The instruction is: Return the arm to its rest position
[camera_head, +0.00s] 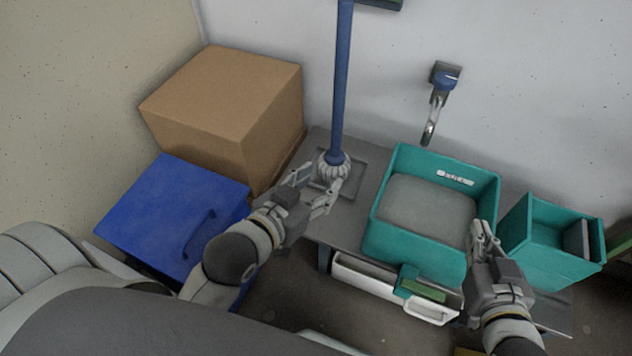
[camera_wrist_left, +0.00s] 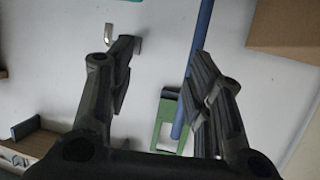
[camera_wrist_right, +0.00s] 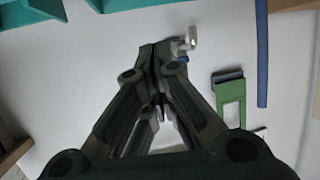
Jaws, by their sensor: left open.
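My left gripper (camera_head: 317,183) is open in the head view, close to the foot of a blue pole (camera_head: 341,90). In the left wrist view my left gripper's fingers (camera_wrist_left: 160,60) stand wide apart with nothing held between them. The pole shows behind the fingers there, and I cannot tell how far off it is. My right gripper (camera_head: 484,228) is at the right side of a teal tub (camera_head: 380,232). In the right wrist view my right gripper's fingertips (camera_wrist_right: 160,55) are together, with no object seen between them.
A cardboard box (camera_head: 215,85) and a blue box (camera_head: 165,205) stand at the left. A smaller teal bin (camera_head: 548,240) stands at the right. A white drawer (camera_head: 375,280) sits below the grey table (camera_head: 345,232). A tap (camera_head: 436,105) is on the wall.

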